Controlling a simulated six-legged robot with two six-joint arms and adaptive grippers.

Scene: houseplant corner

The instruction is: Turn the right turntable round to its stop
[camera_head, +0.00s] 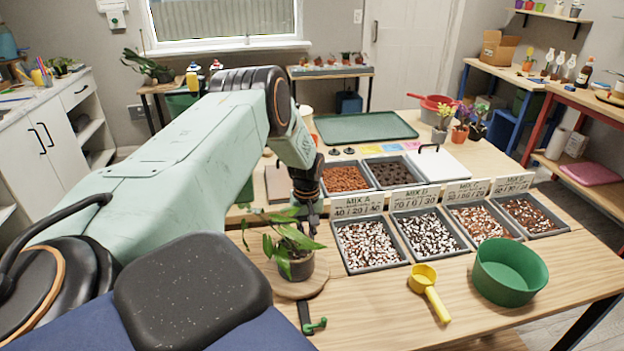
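One round wooden turntable (318,283) shows near the front edge of the bench, with a small dark pot (297,266) and a leafy green plant (286,238) on it. A dark strip with a green hooked piece (315,326) lies just in front of the turntable. Whether it is fixed to the disc I cannot tell. My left gripper (308,222) points down just behind the plant's leaves, near the pot. Its fingers are small and partly behind leaves, so their opening and any contact are unclear. My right gripper is not in view. My arm hides the bench further left.
Trays of mixed substrate (371,243) with label cards stand right of the turntable. A yellow scoop (428,290) and a green bowl (509,272) are at the front right. A green tray (365,127) lies at the back. Bare wood lies between turntable and scoop.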

